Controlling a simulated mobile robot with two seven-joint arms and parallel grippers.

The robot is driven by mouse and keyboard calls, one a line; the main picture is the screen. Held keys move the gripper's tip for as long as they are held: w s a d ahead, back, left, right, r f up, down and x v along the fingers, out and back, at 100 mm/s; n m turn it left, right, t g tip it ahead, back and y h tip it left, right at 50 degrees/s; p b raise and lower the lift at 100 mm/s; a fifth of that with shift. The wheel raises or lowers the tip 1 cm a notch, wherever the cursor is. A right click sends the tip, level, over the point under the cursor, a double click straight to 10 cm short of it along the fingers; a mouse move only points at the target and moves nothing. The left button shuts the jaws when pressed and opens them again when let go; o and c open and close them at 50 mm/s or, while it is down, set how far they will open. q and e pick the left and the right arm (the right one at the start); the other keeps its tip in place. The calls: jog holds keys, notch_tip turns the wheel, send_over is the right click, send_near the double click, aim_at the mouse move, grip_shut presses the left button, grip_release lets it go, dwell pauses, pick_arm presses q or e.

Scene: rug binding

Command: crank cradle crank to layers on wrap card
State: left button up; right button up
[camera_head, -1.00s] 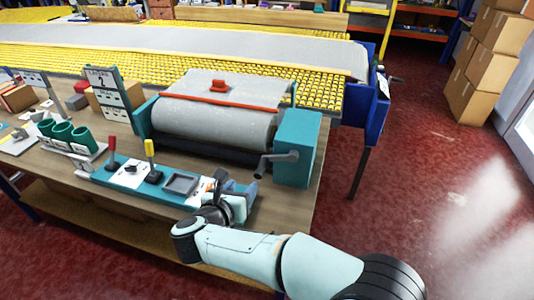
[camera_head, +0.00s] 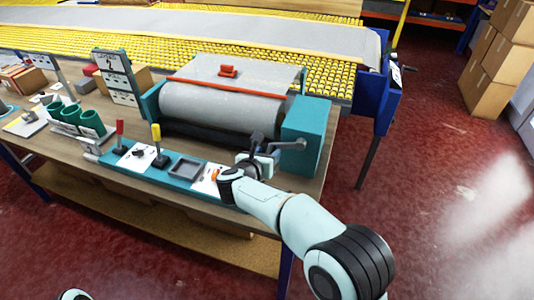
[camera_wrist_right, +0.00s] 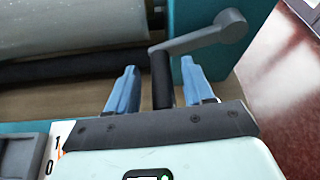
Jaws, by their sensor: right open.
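The cradle (camera_head: 225,100) holds a grey rolled rug with a red band across it and a teal end box (camera_head: 305,130) at its right. The crank (camera_head: 290,145) sticks out from that box. In the right wrist view the grey crank arm (camera_wrist_right: 205,36) reaches to a dark upright handle (camera_wrist_right: 161,80). My right gripper (camera_head: 262,155) is at the handle. Its blue fingers (camera_wrist_right: 158,78) are open, one on each side of the handle, with gaps visible. A card stand (camera_head: 117,75) with a number stands left of the cradle; its small text is unreadable. My left gripper is out of view.
A teal control panel (camera_head: 163,164) with a red lever, a yellow lever and a square recess lies along the table's front. Green cups (camera_head: 78,119) stand at the left. A yellow roller conveyor (camera_head: 170,55) runs behind. The red floor (camera_head: 440,170) at the right is clear.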

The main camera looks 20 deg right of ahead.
jog(key=shift+w+d+f, duration=0.15)
jog(key=shift+w+d, duration=0.05)
jog(key=shift+w, duration=0.05)
grip_shut()
jog(key=shift+a, duration=0.1)
dwell(0.7)
